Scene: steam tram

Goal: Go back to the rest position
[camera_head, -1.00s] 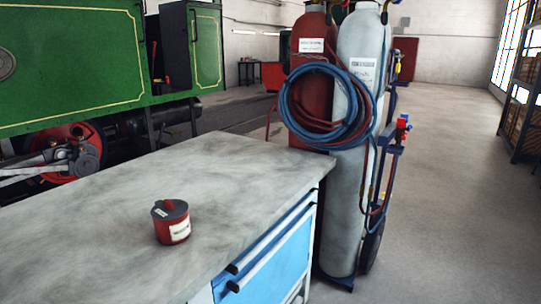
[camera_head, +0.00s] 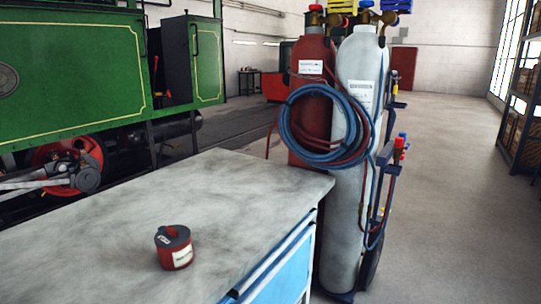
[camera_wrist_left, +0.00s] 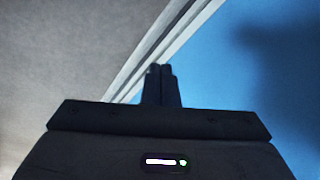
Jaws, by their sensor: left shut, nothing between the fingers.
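My left gripper (camera_wrist_left: 160,72) shows in the left wrist view, with its two dark fingers together and nothing between them. Beyond it are a pale grey surface, a light edge strip (camera_wrist_left: 165,45) and a blue panel (camera_wrist_left: 250,80). Neither of my grippers shows in the head view. My right gripper is in no view.
A grey-topped workbench (camera_head: 120,215) with blue drawers (camera_head: 280,272) fills the lower left. A small red pot with a dark lid (camera_head: 174,247) stands on it. Red and pale gas cylinders (camera_head: 348,200) with coiled hoses stand beside it. Floor at right (camera_head: 450,220) is clear.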

